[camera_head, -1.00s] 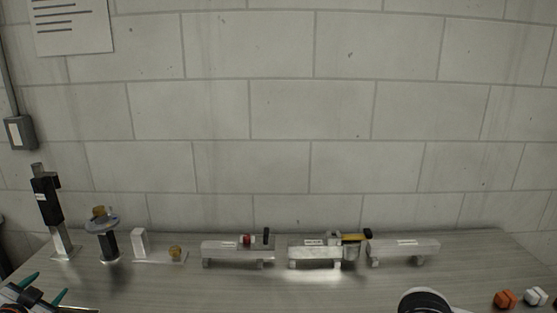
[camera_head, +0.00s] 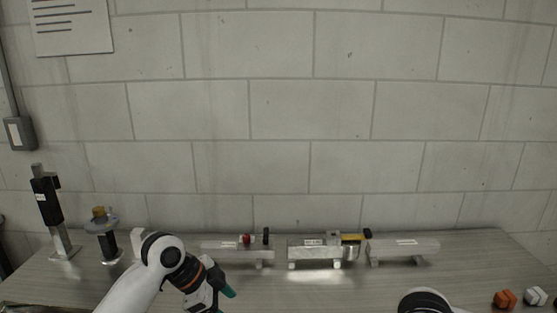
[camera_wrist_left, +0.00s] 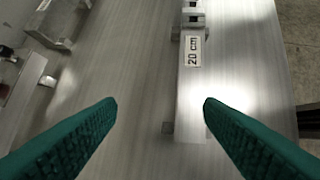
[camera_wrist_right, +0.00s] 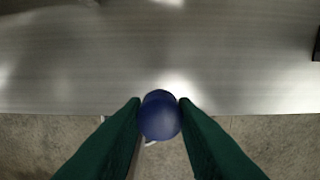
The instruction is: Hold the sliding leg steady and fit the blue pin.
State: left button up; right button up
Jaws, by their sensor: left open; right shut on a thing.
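My right gripper (camera_wrist_right: 160,101) is shut on the blue pin (camera_wrist_right: 160,122), which shows as a round blue end between the green fingertips. My left gripper (camera_wrist_left: 160,103) is open and empty, with its fingers apart over the bench near a metal bar labelled "20 cm" (camera_wrist_left: 192,85). In the head view my left gripper (camera_head: 226,290) is low, in front of the row of bench fixtures. Which part is the sliding leg, and where its pin hole is, I cannot tell. My right gripper is outside the head view.
On the bench (camera_head: 360,290) stand a black-sleeved post (camera_head: 46,200), a post with a disc top (camera_head: 104,230), and metal bar units at left (camera_head: 225,245), middle (camera_head: 308,253) and right (camera_head: 405,249). Orange (camera_head: 504,299) and white blocks (camera_head: 535,296) lie at right.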

pick_arm(q)
jog(key=shift+s+d+f+m+g+y, duration=0.25)
jog(key=shift+s+d+g, duration=0.1)
jog(key=shift+s, duration=0.25)
jog(key=shift+s+d+f+m+g+y, duration=0.15)
jog(key=shift+s+d+g+y, duration=0.15)
jog(key=shift+s, duration=0.3)
jog(key=shift+s+f+g, duration=0.25)
jog(key=shift+s+f, duration=0.05)
jog(key=shift+f, duration=0.05)
jog(key=x, duration=1.1)
jog(key=shift+f, duration=0.25)
jog(key=c, duration=1.2)
jog(key=shift+w+r, duration=0.1)
jog(key=shift+c, duration=0.5)
